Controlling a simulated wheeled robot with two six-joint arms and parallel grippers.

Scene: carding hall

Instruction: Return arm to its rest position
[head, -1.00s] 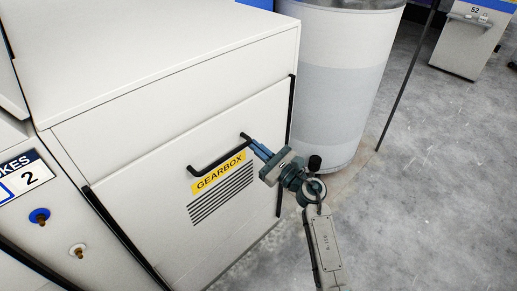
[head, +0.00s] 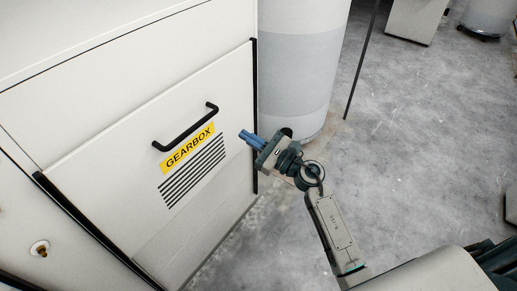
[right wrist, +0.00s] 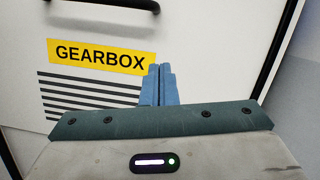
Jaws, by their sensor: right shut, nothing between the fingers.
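My right gripper (head: 246,137) is in front of the white gearbox panel, to the right of its yellow GEARBOX label (head: 188,148). Its blue fingers are together with nothing between them. In the right wrist view the shut fingers (right wrist: 159,82) point toward the panel, at the right end of the label (right wrist: 100,57). The black handle (head: 187,128) is above the label, apart from the fingers. My right arm reaches in from the lower right. My left gripper is not in view.
The gearbox panel (head: 130,170) has black vent slots (head: 193,170) under the label and looks closed. A tall white cylinder (head: 300,70) stands behind the gripper. A thin dark pole (head: 362,60) stands right of it. Grey floor (head: 430,130) on the right is mostly clear.

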